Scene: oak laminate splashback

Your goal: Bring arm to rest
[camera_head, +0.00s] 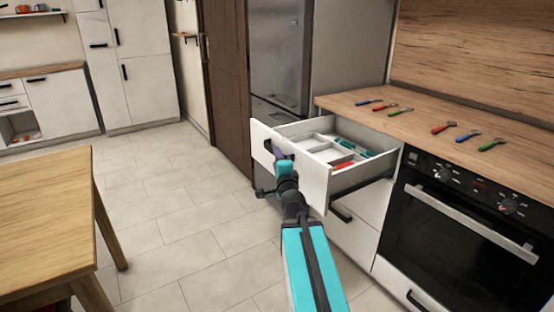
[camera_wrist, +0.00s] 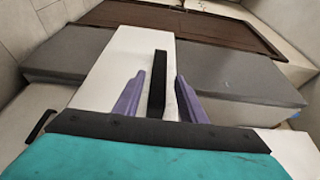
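My arm reaches forward to the open white drawer (camera_head: 316,178) below the wooden counter. My gripper (camera_head: 272,150) is at the drawer's front, by its black handle (camera_head: 283,160). In the wrist view, the two purple fingers of my gripper (camera_wrist: 158,98) stand apart, one on each side of the black handle (camera_wrist: 158,72). Gaps show between fingers and handle, so the gripper looks open around it. The white drawer front (camera_wrist: 115,65) lies behind the handle. How deep the fingertips reach past the handle is hard to tell.
The drawer holds a grey divider tray (camera_head: 318,145) with red and teal-handled utensils. Several coloured utensils lie on the counter (camera_head: 420,124). An oven (camera_head: 455,230) stands right of the drawer. A wooden table (camera_head: 45,210) is at left, with free tiled floor (camera_head: 165,200) between.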

